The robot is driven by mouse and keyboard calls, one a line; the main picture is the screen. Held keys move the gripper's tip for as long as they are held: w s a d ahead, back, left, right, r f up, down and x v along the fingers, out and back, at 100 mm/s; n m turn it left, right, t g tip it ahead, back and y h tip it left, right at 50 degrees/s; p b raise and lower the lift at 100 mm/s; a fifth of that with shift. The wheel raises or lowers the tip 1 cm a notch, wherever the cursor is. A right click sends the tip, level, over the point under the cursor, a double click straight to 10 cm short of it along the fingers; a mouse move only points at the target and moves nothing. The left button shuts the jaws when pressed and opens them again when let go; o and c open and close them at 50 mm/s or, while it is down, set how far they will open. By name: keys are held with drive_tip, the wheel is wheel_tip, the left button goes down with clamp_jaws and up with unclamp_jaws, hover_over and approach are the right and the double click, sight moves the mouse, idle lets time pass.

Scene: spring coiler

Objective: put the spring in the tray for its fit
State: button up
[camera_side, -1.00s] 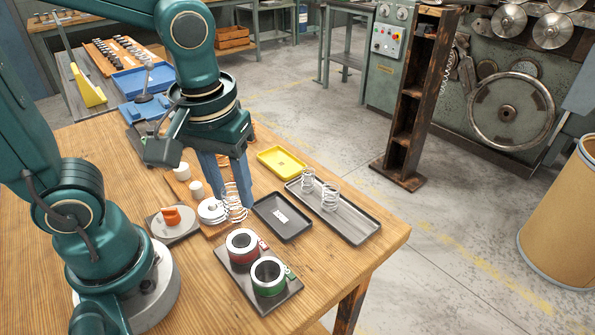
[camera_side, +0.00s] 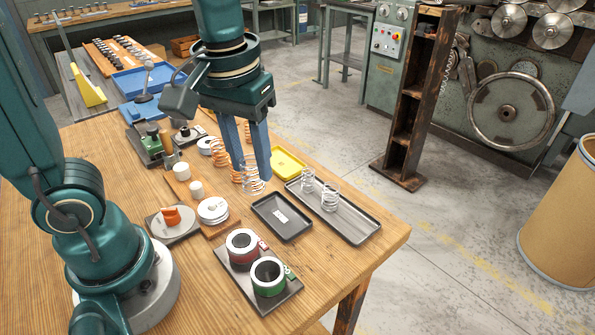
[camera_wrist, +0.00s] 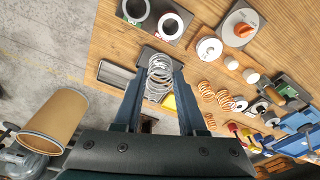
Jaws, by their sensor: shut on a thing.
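My gripper (camera_side: 250,178) is shut on a silvery coil spring (camera_side: 253,187), which stands roughly upright between the blue fingertips. The spring also shows between the fingers in the wrist view (camera_wrist: 160,72). In the side view it appears just behind and left of a dark tray with a white label (camera_side: 296,233); its exact height is unclear. A long grey tray (camera_side: 358,226) at the right holds two silvery springs (camera_side: 329,197).
A red ring gauge (camera_side: 242,245) and a green one (camera_side: 268,276) stand on a dark plate in front. White discs (camera_side: 212,210) and white cylinders (camera_side: 195,188) are to the left. Copper-coloured springs (camera_side: 219,152) stand behind the gripper. The table's right edge is clear.

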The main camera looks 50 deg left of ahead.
drive_tip(key=w+a+f, duration=0.1)
drive_tip(key=w+a, duration=0.4)
drive_tip(key=w, duration=0.3)
drive_tip(key=w+a+f, duration=0.1)
drive_tip(key=w+a, duration=0.3)
drive_tip(key=w, duration=0.4)
drive_tip(key=shift+n, duration=0.7)
drive_tip(key=shift+w+a+f, duration=0.15)
drive_tip(key=shift+a+f, duration=0.6)
drive_tip(key=shift+f, duration=0.8)
drive_tip(key=shift+w+a+f, duration=0.1)
drive_tip(key=shift+a+f, duration=0.7)
drive_tip(key=shift+f, duration=0.8)
drive_tip(key=shift+w+a+f, duration=0.15)
drive_tip(key=shift+a+f, duration=0.6)
drive_tip(key=shift+f, duration=0.8)
drive_tip(key=shift+f, duration=0.95)
drive_tip(key=o, duration=1.4)
